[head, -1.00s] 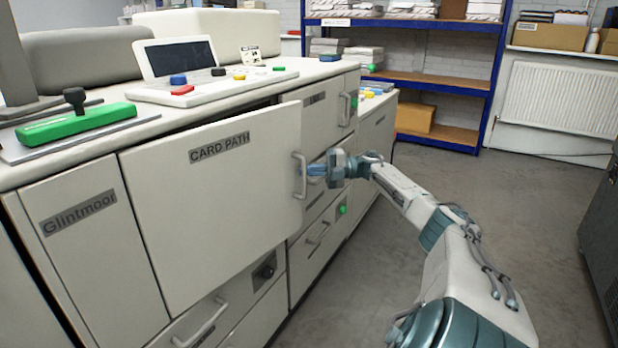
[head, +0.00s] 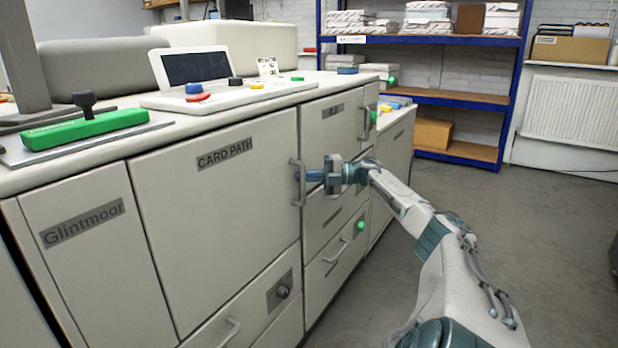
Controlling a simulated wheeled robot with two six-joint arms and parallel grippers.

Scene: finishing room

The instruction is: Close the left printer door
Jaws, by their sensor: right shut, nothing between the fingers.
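The left printer door (head: 220,225), a large pale panel labelled CARD PATH, fills the middle-left of the head view. It lies flush, or nearly so, with the cabinet front; I see no clear gap at its edges. Its vertical bar handle (head: 297,183) is at its right edge. My right gripper (head: 303,176) is at that handle, fingers pointing left, its tips touching or very close to it. Its fingers are shut with nothing held. My left gripper is not in view.
A narrow panel marked Glintmoor (head: 85,245) is left of the door. Drawers (head: 335,245) with handles are below and right. On top are a control console (head: 205,82) and a green-handled tool (head: 85,130). A blue shelf rack (head: 465,97) stands behind. The floor (head: 545,220) at right is clear.

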